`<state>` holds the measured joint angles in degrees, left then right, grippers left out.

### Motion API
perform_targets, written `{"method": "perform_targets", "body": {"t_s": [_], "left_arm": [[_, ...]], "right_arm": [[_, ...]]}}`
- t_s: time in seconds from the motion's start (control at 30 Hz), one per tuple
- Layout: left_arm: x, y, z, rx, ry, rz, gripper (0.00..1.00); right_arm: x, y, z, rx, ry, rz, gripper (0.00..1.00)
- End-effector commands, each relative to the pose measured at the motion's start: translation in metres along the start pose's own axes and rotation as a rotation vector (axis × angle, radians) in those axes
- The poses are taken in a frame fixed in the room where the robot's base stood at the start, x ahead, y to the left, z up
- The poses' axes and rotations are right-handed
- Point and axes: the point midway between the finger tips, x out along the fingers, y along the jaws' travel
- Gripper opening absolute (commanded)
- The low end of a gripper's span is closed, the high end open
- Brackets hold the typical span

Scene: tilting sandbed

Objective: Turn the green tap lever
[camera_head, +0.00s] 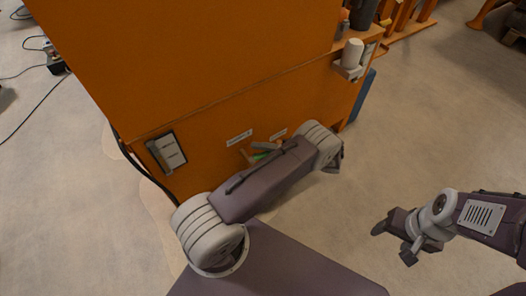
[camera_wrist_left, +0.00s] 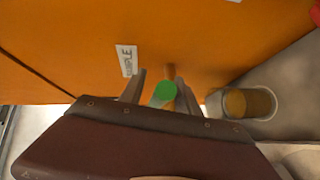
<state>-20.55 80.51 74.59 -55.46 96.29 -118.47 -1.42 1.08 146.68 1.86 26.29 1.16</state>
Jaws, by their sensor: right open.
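The green tap lever (camera_head: 259,156) is a small green piece low on the front of the orange cabinet, partly hidden by my left arm in the head view. In the left wrist view the green lever (camera_wrist_left: 163,94) shows its rounded end between the two grey fingers of my left gripper (camera_wrist_left: 160,92). The fingers stand apart, one on each side of the lever, with small gaps visible. Whether either finger touches it cannot be told. My right gripper (camera_head: 394,242) is open and empty over the floor at the right.
The orange cabinet (camera_head: 190,60) fills the upper middle. White labels (camera_head: 239,138) sit above the lever. A grey-framed panel (camera_head: 167,153) is at its left, a white cylinder (camera_head: 352,53) at its right. A cup-like vessel (camera_wrist_left: 270,104) stands right of the lever.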

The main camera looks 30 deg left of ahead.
Motion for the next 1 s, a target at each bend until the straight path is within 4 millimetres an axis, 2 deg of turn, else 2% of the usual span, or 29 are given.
{"method": "perform_targets", "body": {"t_s": [0.13, 0.27, 0.5, 0.7, 0.93, 0.97, 1.0], "left_arm": [[-0.016, 0.002, 0.0, -0.001, -0.003, 0.0, 0.39], [-0.042, 0.001, 0.0, -0.002, -0.004, -0.001, 0.39], [-0.078, -0.001, 0.001, -0.002, -0.002, -0.001, 0.39], [-0.089, -0.001, 0.0, 0.0, -0.001, 0.0, 0.39], [-0.09, 0.0, 0.0, 0.0, 0.0, 0.0, 0.39], [-0.089, 0.0, 0.0, 0.0, 0.0, 0.0, 0.33], [-0.089, 0.002, 0.001, -0.002, -0.001, -0.005, 0.22]], "right_arm": [[-0.007, 0.0, -0.001, 0.0, 0.0, 0.0, 0.64], [-0.013, 0.0, -0.001, 0.0, 0.0, 0.0, 0.64], [-0.012, 0.0, -0.001, 0.0, 0.0, 0.0, 0.64], [-0.012, 0.0, -0.001, 0.0, 0.0, 0.0, 0.64], [-0.012, 0.0, -0.001, 0.0, 0.0, 0.0, 0.64], [-0.012, 0.0, -0.001, 0.0, 0.0, 0.0, 0.64], [-0.014, 0.0, -0.002, 0.0, 0.0, 0.0, 0.64]]}}
